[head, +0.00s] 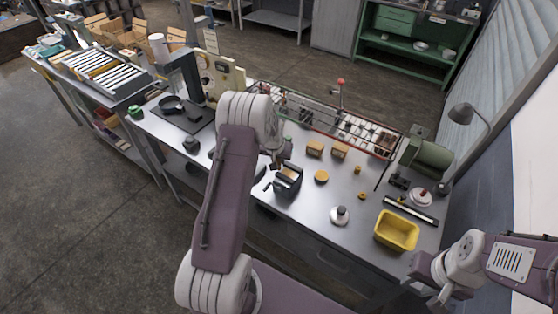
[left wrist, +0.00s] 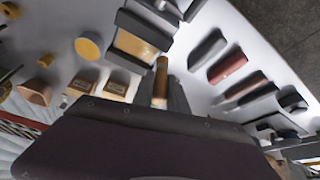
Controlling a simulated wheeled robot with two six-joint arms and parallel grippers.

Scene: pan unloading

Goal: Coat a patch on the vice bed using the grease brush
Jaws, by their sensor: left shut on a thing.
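The vice (head: 287,182), dark with a tan bed, stands on the steel bench in the middle of the head view. In the left wrist view the vice (left wrist: 143,38) is at the top, its tan bed between dark jaws. My left gripper (head: 277,162) is just behind the vice in the head view, partly hidden by my arm. In the left wrist view it is shut on the brown handle of the grease brush (left wrist: 161,72), close beside the vice. The bristles are not clear to see. My right gripper (head: 438,293) is at the lower right, its fingers unclear.
A yellow bin (head: 397,231) and a round-based metal piece (head: 340,215) stand on the right of the bench. Small wooden blocks (head: 315,149) and a yellow disc (head: 321,176) lie near the vice. A wire rack (head: 335,121) runs along the back.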

